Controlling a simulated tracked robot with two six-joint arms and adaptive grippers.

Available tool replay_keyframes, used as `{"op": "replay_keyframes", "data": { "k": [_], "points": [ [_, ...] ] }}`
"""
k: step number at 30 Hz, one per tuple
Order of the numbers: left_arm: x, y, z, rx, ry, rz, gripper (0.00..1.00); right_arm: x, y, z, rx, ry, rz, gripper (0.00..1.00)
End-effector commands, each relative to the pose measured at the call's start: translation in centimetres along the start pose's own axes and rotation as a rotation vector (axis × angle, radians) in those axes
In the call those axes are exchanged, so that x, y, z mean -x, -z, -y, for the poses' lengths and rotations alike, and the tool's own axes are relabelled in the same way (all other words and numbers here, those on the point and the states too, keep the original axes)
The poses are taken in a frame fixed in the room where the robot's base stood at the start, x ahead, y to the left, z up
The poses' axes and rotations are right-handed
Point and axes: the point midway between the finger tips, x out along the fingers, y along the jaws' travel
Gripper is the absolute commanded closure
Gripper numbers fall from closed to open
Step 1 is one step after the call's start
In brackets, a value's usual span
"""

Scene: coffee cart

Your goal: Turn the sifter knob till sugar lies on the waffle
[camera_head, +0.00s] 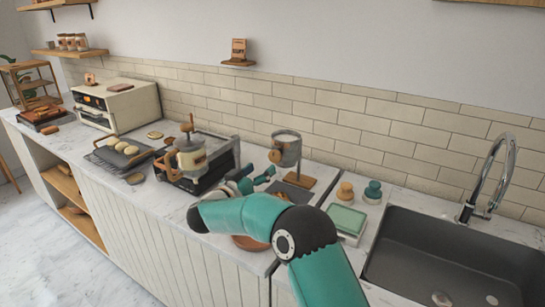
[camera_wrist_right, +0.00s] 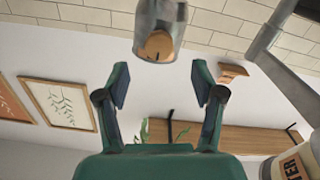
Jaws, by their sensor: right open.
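The sifter (camera_head: 287,150) is a grey metal cup with white at its top, held on a stand with a wooden foot. Its round wooden knob (camera_head: 275,157) faces left; in the right wrist view the knob (camera_wrist_right: 157,46) shows beyond my fingertips, roughly centred between them. My right gripper (camera_head: 256,180) is open and empty, a little left of and below the knob, apart from it. It also shows in the right wrist view (camera_wrist_right: 160,85), fingers spread. I cannot make out the waffle or any sugar on it; my arm covers part of the counter there. My left gripper is not in view.
A pot (camera_head: 190,158) on a dark burner stands left of my right gripper. A rack with buns (camera_head: 124,148) and an oven (camera_head: 118,105) are farther left. A green-topped scale (camera_head: 346,220), the sink (camera_head: 455,260) and the faucet (camera_head: 490,175) are right. My arm partly covers an orange-brown dish (camera_head: 250,243).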

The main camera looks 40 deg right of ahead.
Motion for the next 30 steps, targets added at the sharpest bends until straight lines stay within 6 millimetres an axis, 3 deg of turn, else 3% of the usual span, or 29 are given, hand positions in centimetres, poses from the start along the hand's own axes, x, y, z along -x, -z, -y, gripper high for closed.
{"op": "replay_keyframes", "data": {
  "k": [3, 10, 15, 24, 30],
  "points": [
    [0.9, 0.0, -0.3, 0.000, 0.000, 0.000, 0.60, -2.7, 0.2, -0.1, 0.001, -0.003, 0.001, 0.32],
    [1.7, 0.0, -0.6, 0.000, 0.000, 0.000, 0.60, -6.1, 0.1, 0.0, 0.000, -0.001, 0.001, 0.32],
    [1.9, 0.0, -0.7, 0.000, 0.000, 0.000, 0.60, -7.3, 0.1, 0.0, 0.001, 0.000, -0.001, 0.32],
    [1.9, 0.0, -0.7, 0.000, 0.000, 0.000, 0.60, -7.4, 0.0, 0.1, 0.001, 0.001, -0.001, 0.32],
    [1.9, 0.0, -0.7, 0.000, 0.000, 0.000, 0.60, -7.4, 0.0, 0.1, 0.000, 0.001, -0.001, 0.64]
  ]
}}
